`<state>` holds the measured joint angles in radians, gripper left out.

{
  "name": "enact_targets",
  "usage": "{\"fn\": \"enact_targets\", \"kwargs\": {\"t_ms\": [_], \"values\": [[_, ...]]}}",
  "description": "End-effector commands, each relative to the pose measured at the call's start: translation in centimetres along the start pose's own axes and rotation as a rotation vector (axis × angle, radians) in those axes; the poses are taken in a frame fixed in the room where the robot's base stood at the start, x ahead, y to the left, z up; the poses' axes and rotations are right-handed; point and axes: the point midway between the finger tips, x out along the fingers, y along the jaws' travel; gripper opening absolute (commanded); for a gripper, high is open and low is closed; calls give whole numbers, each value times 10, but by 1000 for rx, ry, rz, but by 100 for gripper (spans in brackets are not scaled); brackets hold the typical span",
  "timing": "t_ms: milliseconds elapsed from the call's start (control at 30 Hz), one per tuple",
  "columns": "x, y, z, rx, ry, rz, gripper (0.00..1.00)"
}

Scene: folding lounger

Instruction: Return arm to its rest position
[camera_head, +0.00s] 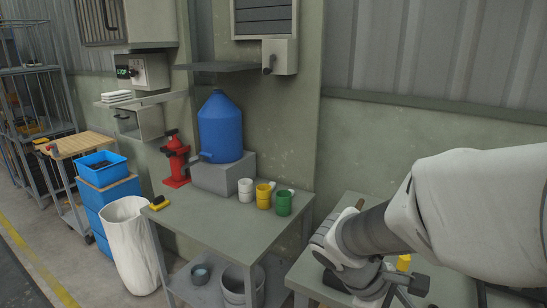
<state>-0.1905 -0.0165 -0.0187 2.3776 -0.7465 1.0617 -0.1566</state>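My arm (455,215), in a pale cover with a dark wrist, reaches in from the right edge. It hangs over a grey-green table (445,285) at the lower right. My gripper (395,294) is at the arm's end, low over this table near the bottom edge of the view. Its fingertips are partly cut off or hidden, so I cannot tell whether it is open or shut. I see nothing held in it. A small yellow object (404,262) shows just behind the gripper, partly hidden by the arm.
A second table (215,225) holds a blue water jug (220,128) on a block, a red hydrant-shaped object (176,160), and white (245,190), yellow (263,196) and green (284,203) mugs. A narrow gap separates the tables. A white bin (130,245) and blue crates (108,205) stand left.

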Motion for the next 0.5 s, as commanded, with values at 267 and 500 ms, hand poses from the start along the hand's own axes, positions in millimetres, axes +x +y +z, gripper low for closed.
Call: {"fn": "enact_targets", "kwargs": {"t_ms": [267, 500], "values": [[-56, -21, 26, 415, 279, -170, 61], [-108, -34, 38, 724, 534, -310, 61]]}}
